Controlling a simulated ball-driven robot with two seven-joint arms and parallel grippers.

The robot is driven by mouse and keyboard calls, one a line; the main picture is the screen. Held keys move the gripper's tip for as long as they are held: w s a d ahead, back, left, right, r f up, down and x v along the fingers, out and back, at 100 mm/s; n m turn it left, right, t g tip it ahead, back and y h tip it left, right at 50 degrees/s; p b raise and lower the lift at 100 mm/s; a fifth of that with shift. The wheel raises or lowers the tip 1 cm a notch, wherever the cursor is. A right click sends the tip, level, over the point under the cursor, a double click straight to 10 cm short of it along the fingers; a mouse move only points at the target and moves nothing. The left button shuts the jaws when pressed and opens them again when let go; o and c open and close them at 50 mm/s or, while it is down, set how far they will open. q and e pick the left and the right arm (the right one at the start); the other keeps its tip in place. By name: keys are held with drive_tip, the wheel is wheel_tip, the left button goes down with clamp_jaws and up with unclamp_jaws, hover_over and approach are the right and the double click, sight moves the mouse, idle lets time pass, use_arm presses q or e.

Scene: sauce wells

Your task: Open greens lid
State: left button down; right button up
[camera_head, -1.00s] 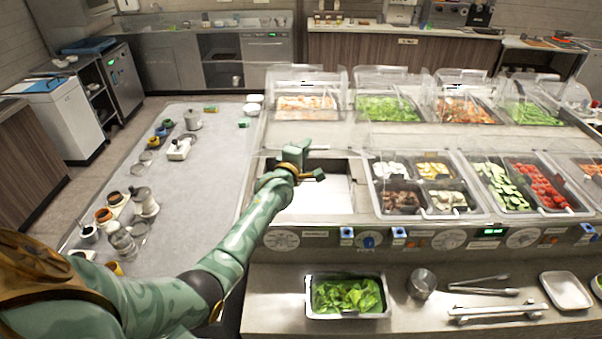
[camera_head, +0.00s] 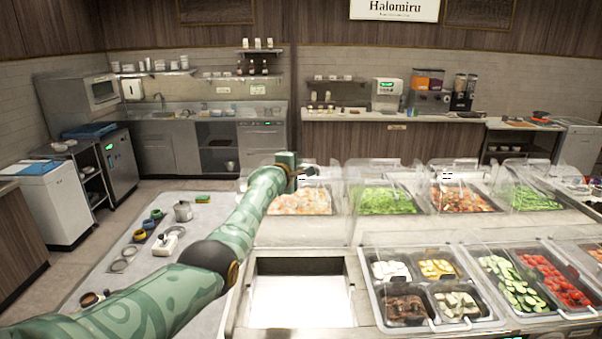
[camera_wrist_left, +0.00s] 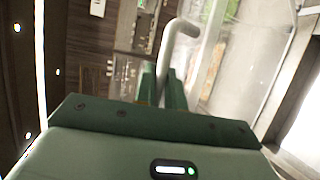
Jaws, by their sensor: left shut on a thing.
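My left gripper (camera_head: 310,171) reaches to the back row of wells, above the left end of the clear covers. In the left wrist view its fingers (camera_wrist_left: 163,85) are shut on a grey bent handle (camera_wrist_left: 178,38). A clear panel and some green food show beyond the handle. I cannot tell which lid it belongs to. Bright greens (camera_head: 384,200) lie under a clear lid (camera_head: 378,172) in the back row, right of the gripper. More greens (camera_head: 533,200) lie under another lid at the far right. My right gripper is not in view.
A well with orange food (camera_head: 300,202) sits below the gripper. In front is an empty white-bottomed well (camera_head: 302,300). Pans of sliced vegetables and tomatoes (camera_head: 552,278) fill the front right. A grey mat (camera_head: 190,212) with pots and cups lies left.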

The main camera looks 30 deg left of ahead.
use_arm(q)
drive_tip(key=shift+w+a, duration=0.15)
drive_tip(key=shift+w, duration=0.1)
drive_tip(key=c, duration=1.8)
unclamp_jaws()
drive_tip(key=shift+o, duration=0.2)
drive_tip(key=shift+s+r+p, duration=0.15)
drive_tip(key=shift+s+p, duration=0.1)
drive_tip(key=shift+p, duration=0.25)
drive_tip(key=p+v, duration=0.2)
drive_tip(key=v, duration=1.3)
drive_tip(key=shift+s+p, duration=0.35)
